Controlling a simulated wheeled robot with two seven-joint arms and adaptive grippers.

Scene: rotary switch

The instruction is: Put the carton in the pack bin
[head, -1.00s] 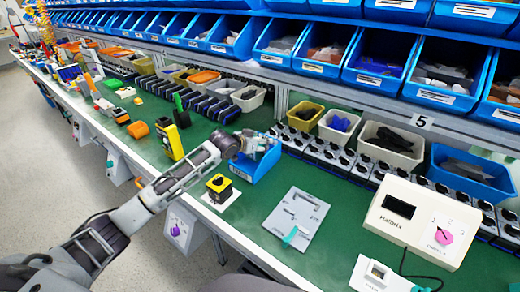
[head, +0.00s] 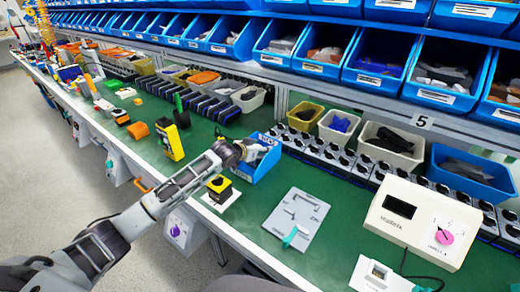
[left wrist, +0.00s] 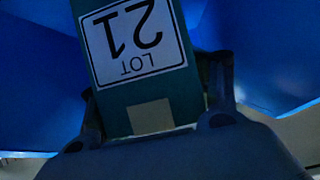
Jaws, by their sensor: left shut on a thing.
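The carton (left wrist: 145,85) is a teal box with a white label reading "LOT 21", upside down in the left wrist view. My left gripper (head: 256,153) is shut on it, with a dark finger along each side of the carton. In the head view this gripper is at the open top of the blue pack bin (head: 268,168), and I cannot make out the carton there. Blue bin walls (left wrist: 275,50) surround the carton in the left wrist view. I cannot tell whether the carton touches the bin floor. My right gripper is not in view.
A black-and-yellow switch box (head: 219,187) stands in front of the bin, near the bench edge. A grey plate fixture (head: 297,217) lies to the right, and a white device with a pink knob (head: 425,220) beyond it. Several parts bins line the back.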

